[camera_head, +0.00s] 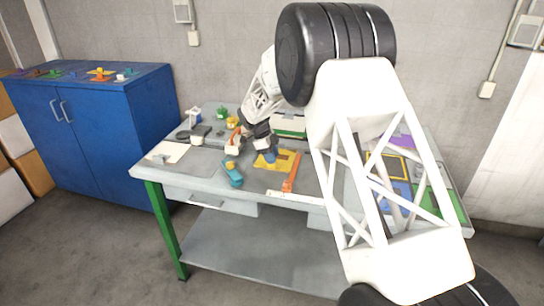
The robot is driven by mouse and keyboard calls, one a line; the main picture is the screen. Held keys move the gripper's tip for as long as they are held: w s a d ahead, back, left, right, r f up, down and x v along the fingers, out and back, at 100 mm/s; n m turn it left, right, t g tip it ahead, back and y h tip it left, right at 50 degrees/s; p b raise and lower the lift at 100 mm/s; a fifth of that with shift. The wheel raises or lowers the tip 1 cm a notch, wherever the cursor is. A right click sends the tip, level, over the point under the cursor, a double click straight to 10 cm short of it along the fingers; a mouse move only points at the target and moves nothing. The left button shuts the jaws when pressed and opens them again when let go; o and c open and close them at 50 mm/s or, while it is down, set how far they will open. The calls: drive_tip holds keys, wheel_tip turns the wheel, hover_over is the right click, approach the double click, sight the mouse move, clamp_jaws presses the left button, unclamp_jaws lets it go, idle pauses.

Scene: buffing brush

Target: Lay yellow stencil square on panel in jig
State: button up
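A yellow square (264,163), which looks like the stencil, lies flat near the middle of the workbench, with a brownish area on its right part. A small blue piece (270,156) sits on it, directly below my gripper (266,148). My gripper points down at the blue piece; its fingers are too small and dark to tell open from shut, or whether they touch the piece. An orange bar (290,175) stands along the yellow square's right side and may be part of the jig. The panel under the square cannot be made out.
A teal tool (232,174) lies left of the yellow square. A white sheet (167,152) and several small items are on the bench's left. Coloured squares, including a green one (446,204), lie on the right, partly behind my arm. A blue cabinet (95,115) stands left.

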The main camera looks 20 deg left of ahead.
drive_tip(key=shift+r, duration=0.15)
drive_tip(key=shift+r, duration=0.55)
drive_tip(key=v, duration=1.1)
drive_tip(key=shift+a+r, duration=0.15)
drive_tip(key=shift+r, duration=0.2)
drive_tip(key=shift+r, duration=0.1)
